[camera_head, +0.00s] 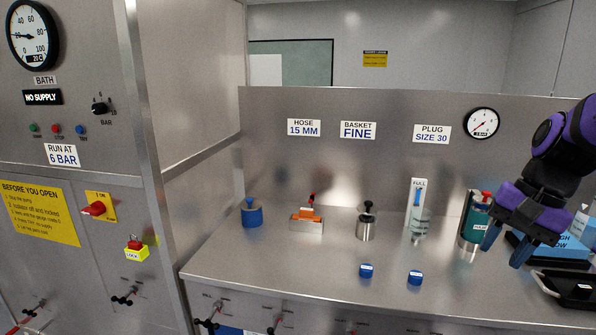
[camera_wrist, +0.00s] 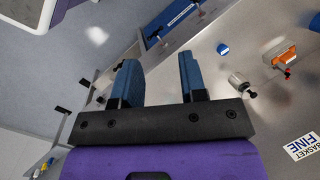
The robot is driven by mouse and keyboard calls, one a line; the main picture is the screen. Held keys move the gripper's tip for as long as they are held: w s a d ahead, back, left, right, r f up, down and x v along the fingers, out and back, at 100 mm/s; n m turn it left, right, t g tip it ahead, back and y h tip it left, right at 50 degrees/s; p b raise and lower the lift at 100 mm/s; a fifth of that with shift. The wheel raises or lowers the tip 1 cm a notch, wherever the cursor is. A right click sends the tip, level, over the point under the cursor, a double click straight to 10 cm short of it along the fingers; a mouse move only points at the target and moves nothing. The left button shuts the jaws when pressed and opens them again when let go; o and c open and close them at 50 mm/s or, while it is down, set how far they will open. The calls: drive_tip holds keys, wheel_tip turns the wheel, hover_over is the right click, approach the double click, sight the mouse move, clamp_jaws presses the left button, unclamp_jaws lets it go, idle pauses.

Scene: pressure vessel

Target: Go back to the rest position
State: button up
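My gripper (camera_head: 506,247) is at the right of the head view, above the right part of the steel bench (camera_head: 300,257). Its two blue fingers are spread apart. In the wrist view my gripper (camera_wrist: 158,82) shows the same wide gap, with nothing between the fingers. The floor and the bench front lie beyond the fingers there. My purple and black arm comes in from the right edge of the head view.
On the bench stand a blue cylinder (camera_head: 252,214), an orange-topped block (camera_head: 306,221), a steel canister (camera_head: 366,224), a clear tube (camera_head: 419,222) and a green vessel (camera_head: 474,222) close to my gripper. Two blue caps (camera_head: 366,270) (camera_head: 415,277) lie in front. A black tray (camera_head: 566,290) is at right.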

drive_tip(key=s+a+r+n+t+h, duration=0.3)
drive_tip(key=s+r+n+t, duration=0.2)
drive_tip(key=s+r+n, duration=0.3)
drive_tip(key=shift+s, duration=0.65)
drive_tip(key=shift+a, duration=0.1)
